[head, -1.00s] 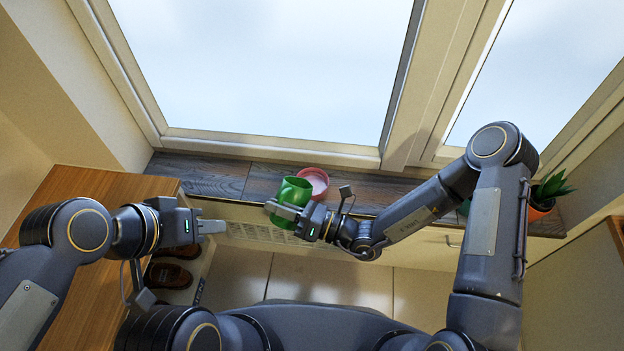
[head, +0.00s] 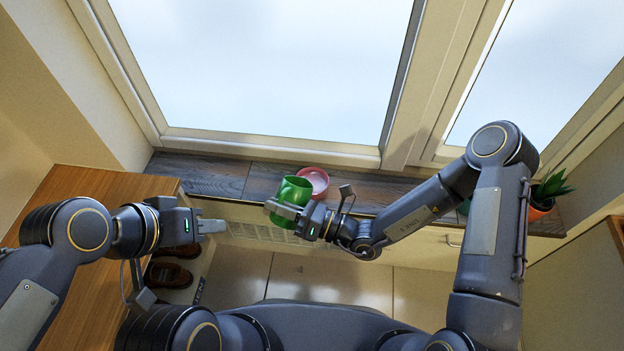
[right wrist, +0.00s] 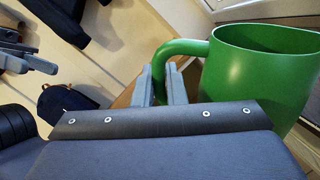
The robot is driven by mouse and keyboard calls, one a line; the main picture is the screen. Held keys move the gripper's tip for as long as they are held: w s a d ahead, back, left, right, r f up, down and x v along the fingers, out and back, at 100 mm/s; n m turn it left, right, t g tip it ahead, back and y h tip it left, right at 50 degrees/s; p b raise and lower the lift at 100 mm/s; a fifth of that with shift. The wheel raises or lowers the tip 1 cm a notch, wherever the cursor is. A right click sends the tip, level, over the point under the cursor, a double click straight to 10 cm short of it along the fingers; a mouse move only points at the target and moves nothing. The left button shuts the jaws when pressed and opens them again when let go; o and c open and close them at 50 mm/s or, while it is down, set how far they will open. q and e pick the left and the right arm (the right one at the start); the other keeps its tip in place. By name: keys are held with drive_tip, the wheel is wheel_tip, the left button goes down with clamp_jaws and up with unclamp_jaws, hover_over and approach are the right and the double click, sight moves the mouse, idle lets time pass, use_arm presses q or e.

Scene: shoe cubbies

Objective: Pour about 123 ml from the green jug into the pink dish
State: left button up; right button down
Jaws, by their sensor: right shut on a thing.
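The green jug (head: 294,190) is in front of the windowsill in the head view, close beside the pink dish. My right gripper (head: 284,208) is shut on the jug's handle. In the right wrist view the jug (right wrist: 255,75) fills the right side, with my right gripper's fingers (right wrist: 160,84) around its handle. The jug's inside shows only as green wall; no liquid is visible there. The pink dish (head: 316,179) stands on the sill just behind and right of the jug, partly hidden by it. My left gripper (head: 212,227) is to the left, away from both; its finger gap cannot be made out.
The dark wooden windowsill (head: 215,178) runs under the window. A potted plant (head: 545,195) stands at its right end. A wooden cabinet (head: 90,200) with shoes (head: 170,275) in its cubbies is at left. A pale radiator grille (head: 262,232) lies below the sill.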

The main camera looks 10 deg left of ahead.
idle(0.7)
drive_tip(key=shift+s+a+f+n, duration=0.1)
drive_tip(key=shift+s+n, duration=0.2)
drive_tip(key=shift+n, duration=0.1)
drive_tip(key=s+a+f+n+g+h+p, duration=0.1)
drive_tip(key=s+a+f+n, duration=0.1)
drive_tip(key=s+f+n, duration=0.4)
drive_tip(key=shift+a+n, duration=0.3)
drive_tip(key=shift+n, duration=0.7)
drive_tip(key=shift+w, duration=0.1)
idle(0.5)
